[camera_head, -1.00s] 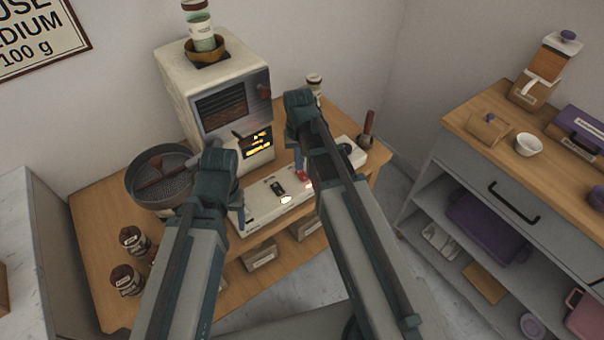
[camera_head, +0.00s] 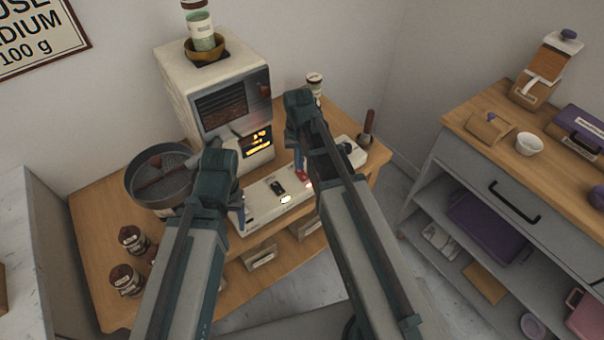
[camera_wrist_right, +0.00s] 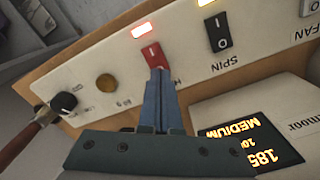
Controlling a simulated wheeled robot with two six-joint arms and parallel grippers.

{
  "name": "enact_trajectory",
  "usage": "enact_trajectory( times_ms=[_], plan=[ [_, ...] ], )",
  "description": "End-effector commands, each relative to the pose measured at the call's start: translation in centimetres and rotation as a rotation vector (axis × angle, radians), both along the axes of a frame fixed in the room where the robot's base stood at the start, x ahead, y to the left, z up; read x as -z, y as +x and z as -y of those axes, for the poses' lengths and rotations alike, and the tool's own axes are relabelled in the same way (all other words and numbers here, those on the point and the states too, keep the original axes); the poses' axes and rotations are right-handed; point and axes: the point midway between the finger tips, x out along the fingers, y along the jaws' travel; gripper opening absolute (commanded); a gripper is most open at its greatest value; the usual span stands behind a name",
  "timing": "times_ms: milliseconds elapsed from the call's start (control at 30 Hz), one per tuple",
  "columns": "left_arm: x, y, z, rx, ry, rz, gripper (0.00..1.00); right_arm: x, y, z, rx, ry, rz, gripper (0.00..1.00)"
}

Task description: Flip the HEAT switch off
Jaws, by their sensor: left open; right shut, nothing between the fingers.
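The red rocker switch (camera_wrist_right: 152,55) sits on the white control panel (camera_wrist_right: 190,64), with a lit reddish lamp (camera_wrist_right: 143,30) beside it. My right gripper (camera_wrist_right: 157,76) is shut and empty, its blue fingertips at the red switch's edge, touching or nearly so. The fingers cover the spot where its label would be, so HEAT cannot be read. In the head view the red switch (camera_head: 302,175) shows just below my right gripper (camera_head: 299,160). My left gripper (camera_head: 238,212) is open at the left end of the panel, partly hidden by its own arm.
A black switch (camera_wrist_right: 218,32) marked SPIN and a FAN label (camera_wrist_right: 305,33) are along the panel. An amber button (camera_wrist_right: 106,86) and black knob (camera_wrist_right: 65,103) are on the other side. The roaster (camera_head: 215,95) stands behind, with a round tray (camera_head: 135,190) at left.

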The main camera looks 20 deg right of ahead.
Motion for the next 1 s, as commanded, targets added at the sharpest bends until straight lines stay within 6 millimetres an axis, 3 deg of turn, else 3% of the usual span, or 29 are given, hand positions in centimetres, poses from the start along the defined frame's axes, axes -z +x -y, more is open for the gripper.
enact_trajectory(
  times_ms=[1000],
  plan=[
    [1.4,0.0,0.0,0.000,0.000,0.000,0.64,1.4,0.0,0.0,0.000,0.000,0.000,0.00]
  ],
)
